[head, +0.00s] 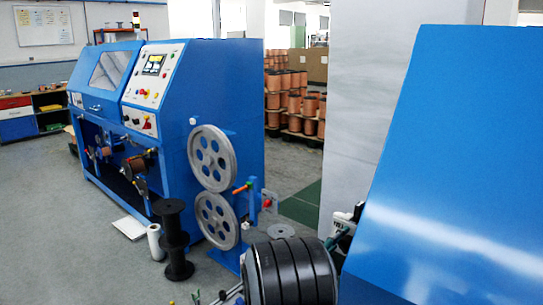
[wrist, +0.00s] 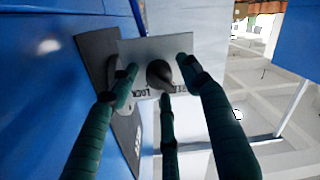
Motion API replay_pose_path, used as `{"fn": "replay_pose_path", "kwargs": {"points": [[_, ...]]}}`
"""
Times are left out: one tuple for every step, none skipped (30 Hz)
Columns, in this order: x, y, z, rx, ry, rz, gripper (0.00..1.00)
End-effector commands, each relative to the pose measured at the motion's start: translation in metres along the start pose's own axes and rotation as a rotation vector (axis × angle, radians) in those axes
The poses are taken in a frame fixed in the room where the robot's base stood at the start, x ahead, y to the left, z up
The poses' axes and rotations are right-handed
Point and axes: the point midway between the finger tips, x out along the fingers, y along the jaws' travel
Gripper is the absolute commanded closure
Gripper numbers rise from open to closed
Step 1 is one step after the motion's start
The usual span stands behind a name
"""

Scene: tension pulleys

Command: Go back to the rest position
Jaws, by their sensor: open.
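My gripper (wrist: 162,76) shows in the wrist view as three dark green fingers, spread apart with nothing held. Their tips are around or just in front of a dark rounded knob (wrist: 158,75) on a grey plate (wrist: 200,44). The plate carries printed lettering, partly "LOCK", and looks upside down. I cannot tell whether any finger touches the knob. In the head view, my gripper (head: 338,238) is partly hidden at the left edge of the large blue panel in the right foreground. The knob cannot be made out there.
A blue machine (head: 200,90) with two grey pulley wheels (head: 212,158) stands at left centre. A black spool (head: 177,240) stands before it. A large black ribbed roller (head: 290,272) sits at the bottom centre. A blue panel (head: 460,150) fills the right. Grey floor is open at left.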

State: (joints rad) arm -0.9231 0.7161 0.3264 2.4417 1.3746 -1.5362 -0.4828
Motion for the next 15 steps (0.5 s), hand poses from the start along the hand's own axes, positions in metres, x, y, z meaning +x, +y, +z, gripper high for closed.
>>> {"fn": "replay_pose_path", "kwargs": {"points": [[0.0001,-0.0001,0.0014,0.057,0.003,0.000,0.53],[0.0001,0.0001,0.0014,0.095,0.005,0.000,0.53],[0.0002,0.0004,0.0013,0.144,0.008,-0.001,0.53],[0.0002,0.0005,0.0012,0.179,0.011,-0.001,0.53],[0.0002,0.0006,0.0011,0.216,0.013,-0.002,0.53],[0.0002,0.0009,0.0009,0.261,0.016,-0.002,0.53],[0.0001,0.0009,0.0009,0.296,0.018,-0.003,0.53],[0.0001,0.0011,0.0009,0.330,0.020,-0.004,0.53],[0.0000,0.0012,0.0009,0.374,0.022,-0.004,0.53],[0.0000,0.0013,0.0010,0.407,0.024,-0.005,0.53],[0.0000,0.0016,0.0007,0.438,0.026,-0.005,0.53],[-0.0001,0.0016,0.0008,0.480,0.029,-0.006,0.53],[-0.0002,0.0016,0.0009,0.511,0.030,-0.007,0.53],[-0.0002,0.0016,0.0010,0.541,0.031,-0.007,0.53],[-0.0003,0.0016,0.0009,0.581,0.034,-0.008,0.53]]}}
